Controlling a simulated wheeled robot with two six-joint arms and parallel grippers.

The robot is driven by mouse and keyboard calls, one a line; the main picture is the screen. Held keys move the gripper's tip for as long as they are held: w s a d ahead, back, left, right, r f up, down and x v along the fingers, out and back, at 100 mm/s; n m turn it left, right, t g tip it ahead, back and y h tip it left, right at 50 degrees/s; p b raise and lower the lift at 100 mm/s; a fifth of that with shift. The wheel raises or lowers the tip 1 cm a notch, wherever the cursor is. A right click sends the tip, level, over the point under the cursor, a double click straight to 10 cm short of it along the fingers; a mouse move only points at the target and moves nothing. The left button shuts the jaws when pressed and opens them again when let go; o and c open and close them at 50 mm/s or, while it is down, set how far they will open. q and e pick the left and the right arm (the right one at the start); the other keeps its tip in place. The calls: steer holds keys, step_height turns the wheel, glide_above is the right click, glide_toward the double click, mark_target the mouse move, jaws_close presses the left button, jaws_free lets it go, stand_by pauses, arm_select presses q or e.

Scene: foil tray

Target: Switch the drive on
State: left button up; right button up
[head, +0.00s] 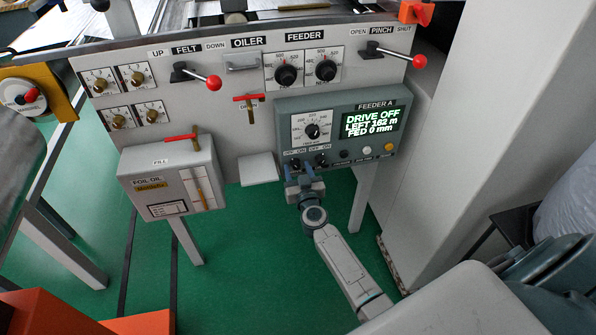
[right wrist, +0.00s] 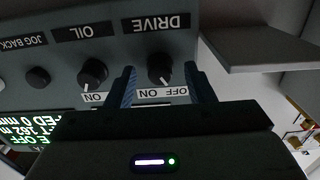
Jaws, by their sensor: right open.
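The drive switch is a small black knob (right wrist: 160,68) under the label DRIVE in the upside-down right wrist view. Its white mark points toward OFF. The panel display (head: 371,123) reads DRIVE OFF, LEFT 162 m, FED 0 mm. In the head view the knob (head: 295,163) is at the lower left of the FEEDER A panel (head: 350,153). My right gripper (head: 298,174) is just below it, open, with its fingers (right wrist: 163,88) on either side of the knob. I cannot tell if they touch it. My left gripper is not in view.
The OIL knob (right wrist: 92,72) is close beside one finger, its mark toward ON. A JOG BACK button (right wrist: 38,76) is farther along. A grey shelf (head: 258,168) juts out left of the panel, beside the foil oil box (head: 172,178). A red pinch lever (head: 419,62) is above right.

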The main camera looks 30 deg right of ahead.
steer(key=c, duration=1)
